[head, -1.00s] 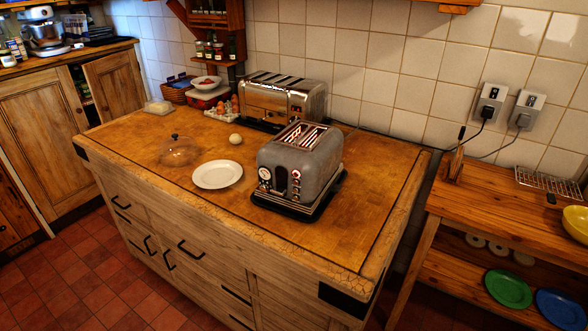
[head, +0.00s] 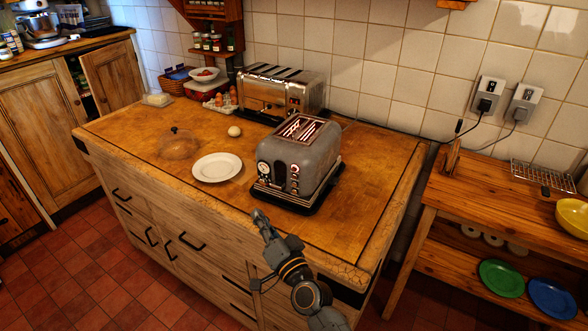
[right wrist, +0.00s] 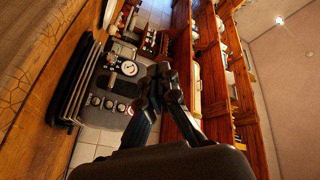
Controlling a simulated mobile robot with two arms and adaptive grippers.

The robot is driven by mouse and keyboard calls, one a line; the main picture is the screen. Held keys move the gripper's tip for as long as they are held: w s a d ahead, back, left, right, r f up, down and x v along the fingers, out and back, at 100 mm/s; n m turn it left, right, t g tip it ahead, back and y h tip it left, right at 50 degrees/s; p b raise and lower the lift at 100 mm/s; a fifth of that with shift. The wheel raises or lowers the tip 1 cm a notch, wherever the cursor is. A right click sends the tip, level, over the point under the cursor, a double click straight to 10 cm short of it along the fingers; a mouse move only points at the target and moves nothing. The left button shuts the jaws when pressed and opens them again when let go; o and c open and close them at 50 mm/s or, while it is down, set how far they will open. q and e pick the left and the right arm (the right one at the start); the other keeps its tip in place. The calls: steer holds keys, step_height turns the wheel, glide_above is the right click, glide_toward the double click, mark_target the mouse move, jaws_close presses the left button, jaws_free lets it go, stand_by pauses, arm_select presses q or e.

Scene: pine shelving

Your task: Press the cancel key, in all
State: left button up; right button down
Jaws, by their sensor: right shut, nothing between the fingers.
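The grey toaster (head: 312,168) stands on a black base on the wooden island, its slots glowing reddish. Its front has a round white dial (head: 264,169) and a column of small round keys (head: 294,180). Which one is the cancel key is too small to tell. My right gripper (head: 259,217) is shut and empty, in front of and below the toaster's front, apart from it. In the right wrist view the toaster appears turned sideways, with its dial (right wrist: 129,68) and keys (right wrist: 108,104) left of my shut fingertips (right wrist: 163,72). My left gripper is not in view.
A white plate (head: 217,167), a glass dome (head: 178,145) and a pale round object (head: 234,131) lie left of the toaster. A chrome toaster (head: 280,91) stands behind it. A pine shelf unit (head: 470,207) is at the right. The island's right end is clear.

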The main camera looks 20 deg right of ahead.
mark_target(294, 169)
steer(key=w+d+m+h, duration=0.1)
steer(key=w+d+r+m+t+h, duration=0.1)
steer(key=m+h, duration=0.1)
steer(key=w+d+r+m+h, duration=0.1)
steer(key=d+m+h, duration=0.1)
steer(key=shift+w+d+t, duration=0.1)
steer(key=shift+w+t, duration=0.2)
steer(key=shift+w, duration=0.1)
steer(key=w+d+b, duration=0.3)
steer(key=w+d, duration=0.3)
steer(key=shift+d, duration=0.25)
steer(key=shift+w+d, duration=0.1)
stand_by(1.3)
steer(key=shift+w+d, duration=0.15)
steer(key=shift+d, duration=0.05)
